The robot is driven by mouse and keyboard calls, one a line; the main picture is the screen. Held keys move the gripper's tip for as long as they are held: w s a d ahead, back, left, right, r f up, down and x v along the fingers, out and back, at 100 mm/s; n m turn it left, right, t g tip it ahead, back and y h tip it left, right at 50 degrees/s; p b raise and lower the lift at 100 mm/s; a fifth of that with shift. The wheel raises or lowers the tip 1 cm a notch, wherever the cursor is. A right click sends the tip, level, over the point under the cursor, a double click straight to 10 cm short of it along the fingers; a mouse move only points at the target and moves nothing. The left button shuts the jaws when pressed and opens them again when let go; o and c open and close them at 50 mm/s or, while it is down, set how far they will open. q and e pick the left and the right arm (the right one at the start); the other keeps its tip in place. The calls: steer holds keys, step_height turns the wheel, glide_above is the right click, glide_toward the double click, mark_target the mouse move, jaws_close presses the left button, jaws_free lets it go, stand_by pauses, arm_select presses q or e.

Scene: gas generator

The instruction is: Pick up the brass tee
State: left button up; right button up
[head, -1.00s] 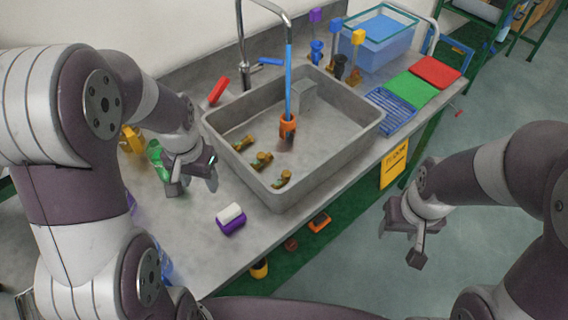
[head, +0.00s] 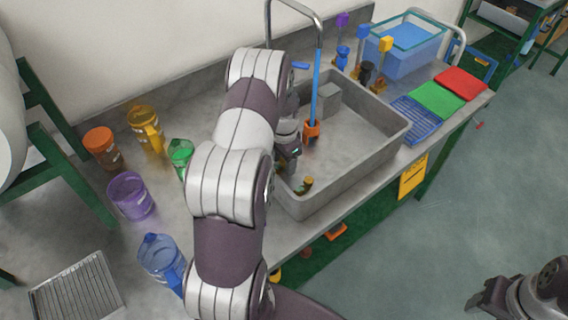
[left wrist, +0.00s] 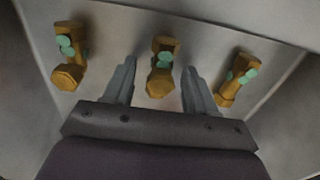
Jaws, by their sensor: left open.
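Three brass fittings with green patches lie in a row on the floor of the grey sink (head: 362,170). In the left wrist view they are a left fitting (left wrist: 68,58), a middle fitting (left wrist: 162,70) and a right fitting (left wrist: 237,78). I cannot tell for certain which is the tee. In the head view only one fitting (head: 304,185) shows clearly; my left arm hides the others. My left gripper (left wrist: 160,68) is open above the sink floor, its fingers on either side of the middle fitting in the picture, holding nothing. My right gripper (head: 484,302) is at the lower right, away from the bench.
The sink walls surround the fittings. An orange-ended blue tube (head: 313,100) hangs from the faucet into the sink. Several cups, including a purple cup (head: 131,195) and a blue jug (head: 161,258), stand left of my arm. A blue rack (head: 416,119) lies right of the sink.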

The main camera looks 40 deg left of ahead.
arm_select(q)
steer(key=shift+f, duration=0.4)
steer(key=shift+r, duration=0.1)
jaws_close()
